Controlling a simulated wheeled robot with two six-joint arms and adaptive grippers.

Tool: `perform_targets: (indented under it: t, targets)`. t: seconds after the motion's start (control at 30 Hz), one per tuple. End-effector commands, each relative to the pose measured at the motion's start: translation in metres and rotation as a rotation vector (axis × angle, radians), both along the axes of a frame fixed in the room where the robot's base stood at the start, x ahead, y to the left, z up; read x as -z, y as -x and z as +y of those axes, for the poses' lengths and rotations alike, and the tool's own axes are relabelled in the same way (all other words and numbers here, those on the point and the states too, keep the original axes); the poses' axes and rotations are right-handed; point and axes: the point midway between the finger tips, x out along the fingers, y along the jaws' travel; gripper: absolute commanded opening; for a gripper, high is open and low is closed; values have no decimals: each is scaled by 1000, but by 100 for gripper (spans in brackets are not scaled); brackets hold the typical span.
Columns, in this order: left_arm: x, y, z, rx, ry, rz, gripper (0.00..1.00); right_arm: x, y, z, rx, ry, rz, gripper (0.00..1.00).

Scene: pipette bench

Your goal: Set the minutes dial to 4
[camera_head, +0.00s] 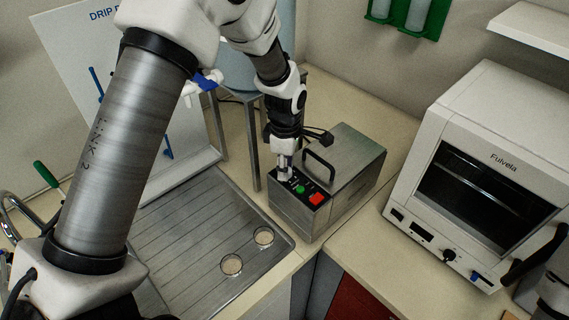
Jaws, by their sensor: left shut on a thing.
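A grey metal box (352,165) with a black top handle stands on the bench near the middle of the view. Its black control panel (297,189) carries a green button (300,189) and a red button (316,198). My left gripper (284,173) points down at the far left end of this panel. It is shut on a small light-coloured knob there, which looks like the dial; the fingers mostly hide it. The dial's marks and setting are too small to read.
A white oven-like machine (505,165) marked "Fulveta" stands at the right. Bare bench (350,245) lies between box and machine.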

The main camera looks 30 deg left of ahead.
Motion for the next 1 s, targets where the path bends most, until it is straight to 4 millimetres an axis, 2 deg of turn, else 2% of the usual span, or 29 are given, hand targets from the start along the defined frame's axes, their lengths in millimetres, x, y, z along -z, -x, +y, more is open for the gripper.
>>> perform_targets:
  t: [1.0]
  targets:
    - [3, 4, 0, 961, 2, 9, 0, -14, 0, 0, 0, 0, 0, 40]
